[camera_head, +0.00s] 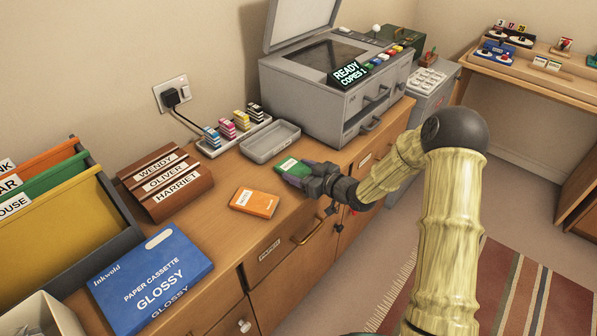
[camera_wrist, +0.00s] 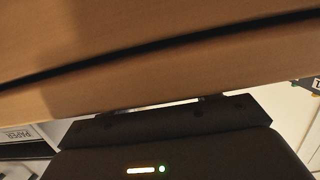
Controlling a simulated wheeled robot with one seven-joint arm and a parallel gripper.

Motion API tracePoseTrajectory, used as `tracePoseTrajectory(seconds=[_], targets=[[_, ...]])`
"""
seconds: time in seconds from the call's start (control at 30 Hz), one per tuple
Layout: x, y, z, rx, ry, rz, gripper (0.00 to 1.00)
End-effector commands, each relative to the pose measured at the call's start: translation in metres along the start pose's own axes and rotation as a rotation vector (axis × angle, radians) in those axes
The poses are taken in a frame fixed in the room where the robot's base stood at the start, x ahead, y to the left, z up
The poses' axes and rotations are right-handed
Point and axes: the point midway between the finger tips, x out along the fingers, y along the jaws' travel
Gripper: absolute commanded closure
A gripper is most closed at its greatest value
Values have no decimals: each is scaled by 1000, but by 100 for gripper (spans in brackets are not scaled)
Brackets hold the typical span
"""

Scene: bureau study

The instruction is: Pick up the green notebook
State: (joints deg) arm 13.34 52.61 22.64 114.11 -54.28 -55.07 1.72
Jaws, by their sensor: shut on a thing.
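The green notebook (camera_head: 289,166) is small and flat, with a white label. It is at the front edge of the wooden counter (camera_head: 225,205), in front of the grey tray. My gripper (camera_head: 297,172) is shut on its near side, and the fingers cover part of it. I cannot tell whether the notebook touches the counter or is slightly above it. In the wrist view, my gripper's dark body fills the bottom, with the wooden counter front (camera_wrist: 150,50) close above it; the notebook cannot be made out there.
An orange notebook (camera_head: 254,202) lies to the left. Behind are an empty grey tray (camera_head: 269,150), ink cartridges (camera_head: 228,129) and a copier (camera_head: 315,110) with its lid up. A blue paper cassette box (camera_head: 150,280) and a wooden name rack (camera_head: 165,185) stand left. Drawer handles (camera_head: 308,232) project below.

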Motion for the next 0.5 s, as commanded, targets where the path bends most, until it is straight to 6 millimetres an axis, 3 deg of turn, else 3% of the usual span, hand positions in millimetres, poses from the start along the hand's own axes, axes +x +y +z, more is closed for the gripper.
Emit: tracePoseTrajectory(seconds=[0.5], targets=[[-18, 0, -87, -4, 3, 1, 62]])
